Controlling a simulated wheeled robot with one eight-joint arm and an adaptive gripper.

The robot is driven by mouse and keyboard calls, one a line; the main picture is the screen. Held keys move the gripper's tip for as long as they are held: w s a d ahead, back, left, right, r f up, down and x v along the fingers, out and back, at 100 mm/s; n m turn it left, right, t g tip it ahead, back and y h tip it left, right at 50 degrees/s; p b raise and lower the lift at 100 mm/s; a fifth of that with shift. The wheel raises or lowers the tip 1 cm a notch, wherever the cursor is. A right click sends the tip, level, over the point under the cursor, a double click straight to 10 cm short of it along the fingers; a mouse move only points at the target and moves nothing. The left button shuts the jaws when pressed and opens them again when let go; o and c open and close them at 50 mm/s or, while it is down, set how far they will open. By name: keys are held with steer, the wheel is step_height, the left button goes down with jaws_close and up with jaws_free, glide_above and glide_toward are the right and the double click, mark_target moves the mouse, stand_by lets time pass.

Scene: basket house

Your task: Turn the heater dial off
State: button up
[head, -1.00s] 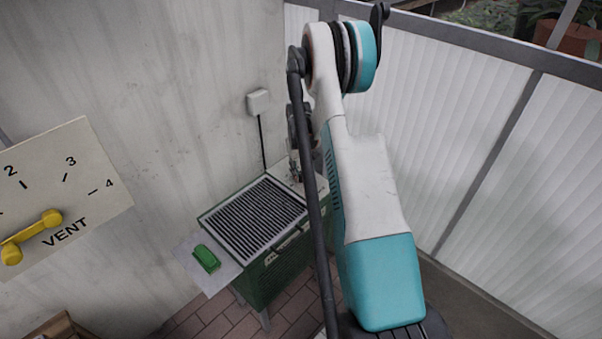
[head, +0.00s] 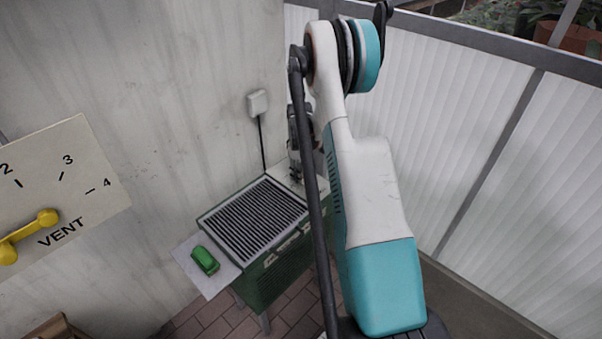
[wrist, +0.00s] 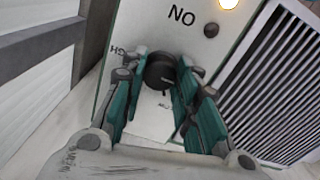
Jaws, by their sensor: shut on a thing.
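The heater (head: 262,282) is a green box with a dark slatted grille, standing against the wall in the head view. Its dial is a dark round knob (wrist: 160,68) on the pale top panel (wrist: 151,118) beside the grille in the wrist view. My gripper (wrist: 160,84) has its teal fingers on both sides of the knob and is shut on it. In the head view my gripper (head: 296,178) is small, pointing down at the heater's far right corner. Other marks are partly hidden, and the dial's pointer is unclear.
A lit lamp (wrist: 228,4) and a small dark round part (wrist: 211,30) sit on the panel. A green object (head: 205,260) lies on a pale side shelf (head: 188,259). A VENT panel (head: 95,200) with a yellow handle (head: 30,236) is at left. White panelling (head: 530,190) stands at right.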

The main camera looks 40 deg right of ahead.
stand_by(0.4)
steer(key=o, duration=1.1)
step_height(320, 180, up, 12)
steer(key=shift+a, duration=0.15)
steer(key=shift+a, duration=0.1)
